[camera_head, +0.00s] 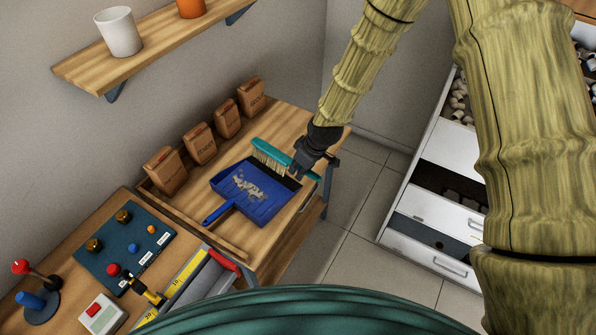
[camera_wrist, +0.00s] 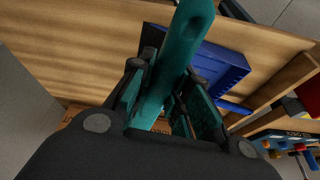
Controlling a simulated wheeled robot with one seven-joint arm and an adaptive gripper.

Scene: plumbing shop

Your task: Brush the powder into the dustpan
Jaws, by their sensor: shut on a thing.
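My gripper (camera_head: 301,172) is shut on the teal brush (camera_head: 270,151), which has pale bristles. In the wrist view the brush handle (camera_wrist: 178,50) runs up between the fingers of my gripper (camera_wrist: 165,95). The brush is at the right, far edge of the blue dustpan (camera_head: 221,183); I cannot tell whether the bristles touch it. The dustpan lies on the wooden bench with its handle toward the front left. Pale powder (camera_head: 249,187) in clumps lies inside the pan. In the wrist view the dustpan (camera_wrist: 222,68) is partly hidden behind the brush.
Several brown paper bags (camera_head: 199,144) stand along the wall behind the pan. A raised edge borders the wooden bench (camera_head: 215,237). At the front left are a teal board with knobs (camera_head: 130,240) and a red-handled tool (camera_head: 224,260). A shelf (camera_head: 150,52) hangs above.

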